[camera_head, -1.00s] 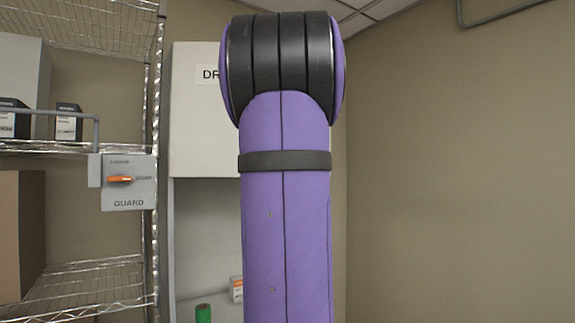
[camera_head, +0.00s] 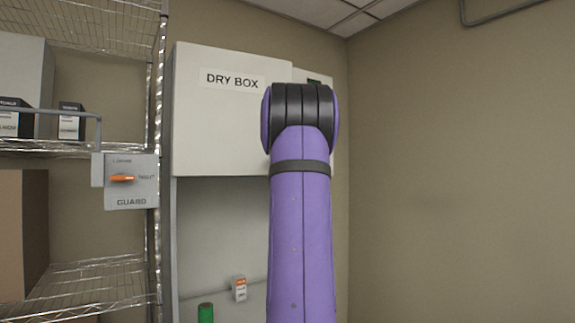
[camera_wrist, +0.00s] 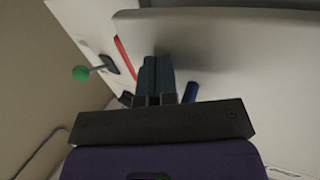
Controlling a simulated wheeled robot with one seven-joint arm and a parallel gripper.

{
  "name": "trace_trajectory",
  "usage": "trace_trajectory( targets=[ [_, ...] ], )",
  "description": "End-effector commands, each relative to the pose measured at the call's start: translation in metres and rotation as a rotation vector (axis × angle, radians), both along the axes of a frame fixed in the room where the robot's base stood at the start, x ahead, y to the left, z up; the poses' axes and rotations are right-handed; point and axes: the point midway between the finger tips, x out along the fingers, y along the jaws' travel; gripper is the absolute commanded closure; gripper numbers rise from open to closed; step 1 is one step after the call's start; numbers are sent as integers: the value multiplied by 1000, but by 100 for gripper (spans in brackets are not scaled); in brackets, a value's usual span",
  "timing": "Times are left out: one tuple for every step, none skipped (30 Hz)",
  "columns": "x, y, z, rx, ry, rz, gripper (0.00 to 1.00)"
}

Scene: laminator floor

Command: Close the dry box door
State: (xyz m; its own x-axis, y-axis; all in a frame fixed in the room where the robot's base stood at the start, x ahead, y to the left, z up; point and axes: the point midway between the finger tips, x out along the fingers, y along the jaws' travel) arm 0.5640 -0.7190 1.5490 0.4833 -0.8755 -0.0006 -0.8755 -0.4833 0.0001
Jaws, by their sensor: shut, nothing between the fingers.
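The dry box (camera_head: 220,130) is a white cabinet face labelled "DRY BOX" in the middle of the head view. My purple arm stands in front of its right part and hides it. In the wrist view my gripper (camera_wrist: 157,62) is shut and empty, with dark fingers pointing up the picture. A broad pale panel (camera_wrist: 245,50) lies beside and behind the fingers; it may be the dry box door. Whether the fingers touch it, and how far the door is open, I cannot tell. My gripper is hidden in the head view.
A wire shelf (camera_head: 85,280) with boxes stands at the left, with a grey GUARD switch box (camera_head: 132,182) on its post. A green cylinder (camera_head: 205,312) and a small box (camera_head: 239,289) are below the dry box. A green knob (camera_wrist: 80,73) is left of the fingers.

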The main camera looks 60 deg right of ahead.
Motion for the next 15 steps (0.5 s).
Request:
trace_trajectory(
  targets=[
    [9, -7, -1, 1, 0, 3, 100],
    [13, -10, -1, 0, 0, 3, 100],
    [18, -15, -1, 0, 0, 2, 100],
    [21, -18, 0, 0, -1, 2, 100],
    [24, -21, 0, 0, 0, 2, 100],
    [29, -24, -1, 0, 1, 2, 100],
    [32, -26, -1, 0, 0, 2, 100],
    [34, -28, 0, 0, -1, 1, 100],
    [37, -31, 0, 0, 0, 1, 100],
    [39, -32, -1, 1, 0, 1, 100],
    [41, -34, 0, 0, 1, 1, 100],
    [43, -35, 0, -1, 0, 1, 100],
    [44, -36, 1, -2, -1, 0, 100],
    [45, -37, 1, -2, -2, 0, 100],
    [46, -38, 1, -3, -3, 0, 100]
  ],
)
